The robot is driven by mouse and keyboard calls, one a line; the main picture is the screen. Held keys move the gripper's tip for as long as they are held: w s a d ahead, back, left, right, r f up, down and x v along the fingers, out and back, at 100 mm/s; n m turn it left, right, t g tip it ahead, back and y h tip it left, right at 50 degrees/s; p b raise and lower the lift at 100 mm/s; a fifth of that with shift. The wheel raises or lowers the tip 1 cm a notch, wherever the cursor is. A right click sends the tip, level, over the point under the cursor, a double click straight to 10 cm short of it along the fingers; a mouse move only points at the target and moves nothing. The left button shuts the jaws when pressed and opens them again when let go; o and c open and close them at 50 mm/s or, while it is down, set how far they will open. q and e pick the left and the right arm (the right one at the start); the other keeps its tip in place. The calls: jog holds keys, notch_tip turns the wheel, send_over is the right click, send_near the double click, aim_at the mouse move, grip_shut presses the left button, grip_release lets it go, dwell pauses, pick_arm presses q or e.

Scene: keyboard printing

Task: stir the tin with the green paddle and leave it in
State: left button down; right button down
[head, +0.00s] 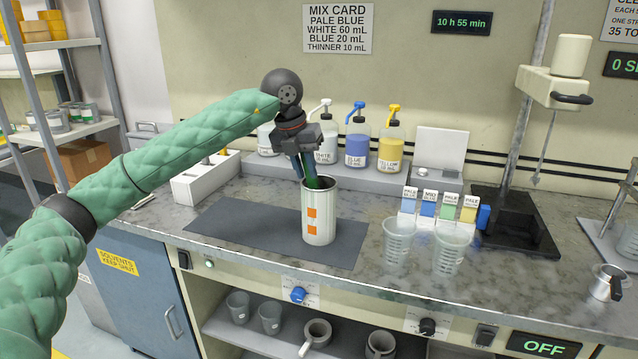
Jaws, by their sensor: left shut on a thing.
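The tin (318,228) is a tall off-white can with orange squares on its side. It stands upright on the dark mat (225,230) in the head view. My left gripper (309,172) is over the tin's mouth, pointing down, and is shut on the green paddle (317,183). Only a little of the paddle shows at the tin's rim; its lower part is hidden inside the tin. What is in the tin is hard to see. My right gripper is not in view.
Pump bottles, with blue (357,141) and yellow (391,143) ones clearest, stand on a shelf behind. Clear cups (397,243) stand right of the tin, in front of small colour cards (428,203). A white box (205,180) is at left. The mat's left part is bare.

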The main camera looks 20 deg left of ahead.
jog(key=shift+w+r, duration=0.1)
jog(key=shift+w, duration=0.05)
pick_arm(q)
jog(key=shift+f, duration=0.15)
jog(key=shift+f+b, duration=0.6)
jog(key=shift+f, duration=0.2)
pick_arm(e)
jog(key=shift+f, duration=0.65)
pick_arm(q)
jog(key=shift+c, duration=0.9)
grip_release()
jog(key=p+v, duration=0.3)
jog(key=v, duration=0.7)
jog(key=shift+p, duration=0.35)
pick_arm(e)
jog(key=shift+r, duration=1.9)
pick_arm(q)
jog(key=shift+r, duration=0.1)
